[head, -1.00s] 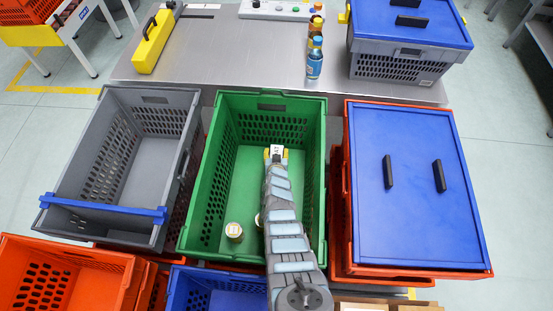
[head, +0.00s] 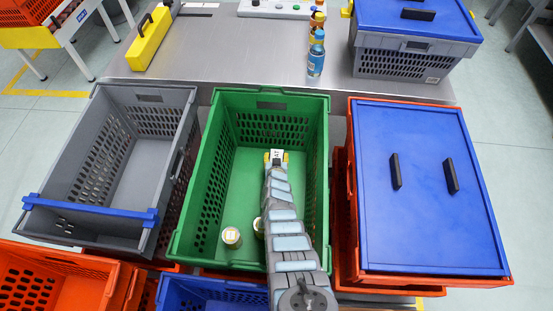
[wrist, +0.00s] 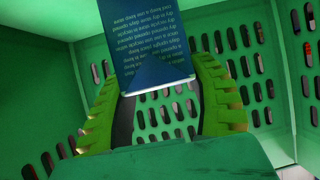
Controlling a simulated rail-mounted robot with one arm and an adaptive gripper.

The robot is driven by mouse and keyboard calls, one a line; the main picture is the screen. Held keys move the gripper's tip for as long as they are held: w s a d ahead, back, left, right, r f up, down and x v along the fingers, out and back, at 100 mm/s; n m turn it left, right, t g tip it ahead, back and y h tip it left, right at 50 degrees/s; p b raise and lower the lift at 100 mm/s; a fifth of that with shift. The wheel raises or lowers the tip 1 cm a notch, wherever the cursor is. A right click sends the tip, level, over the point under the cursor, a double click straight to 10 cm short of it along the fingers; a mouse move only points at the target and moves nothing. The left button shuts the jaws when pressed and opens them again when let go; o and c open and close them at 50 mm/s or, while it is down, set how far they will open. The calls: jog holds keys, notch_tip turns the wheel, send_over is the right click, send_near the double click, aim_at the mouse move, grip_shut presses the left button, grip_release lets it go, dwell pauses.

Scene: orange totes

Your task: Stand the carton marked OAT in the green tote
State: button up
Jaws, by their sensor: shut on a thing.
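The carton (head: 277,154) shows in the head view as a small pale face with the letters "AT" readable; the rest is hidden by my gripper. In the wrist view it is a dark blue carton (wrist: 150,35) with rows of small print. My gripper (head: 277,160), with yellow-green fingers, is shut on it; the fingers also flank it in the wrist view (wrist: 158,82). Both are inside the green tote (head: 319,165), towards its far half. I cannot tell whether the carton touches the tote's floor.
Two cans, one in the open (head: 231,237) and one partly behind my arm (head: 259,228), stand in the tote's near part. A grey tote (head: 100,105) is left; a blue-lidded orange tote (head: 430,220) is right. Bottles (head: 316,60) stand on the bench beyond.

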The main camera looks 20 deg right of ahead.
jog(key=shift+w, duration=0.1)
jog(key=o, duration=1.2)
jog(key=shift+r, duration=0.1)
jog(key=shift+s+r+p, duration=0.25)
jog(key=shift+p, duration=0.25)
jog(key=p+v, duration=0.2)
jog(key=shift+w+r+p, duration=0.1)
jog(key=shift+r+p, duration=0.05)
jog(key=shift+p, duration=0.15)
jog(key=shift+f+p+v, duration=0.2)
jog(key=shift+p+v, duration=2.2)
jog(key=shift+p, duration=0.2)
jog(key=shift+a, duration=0.1)
jog(key=shift+f, duration=0.1)
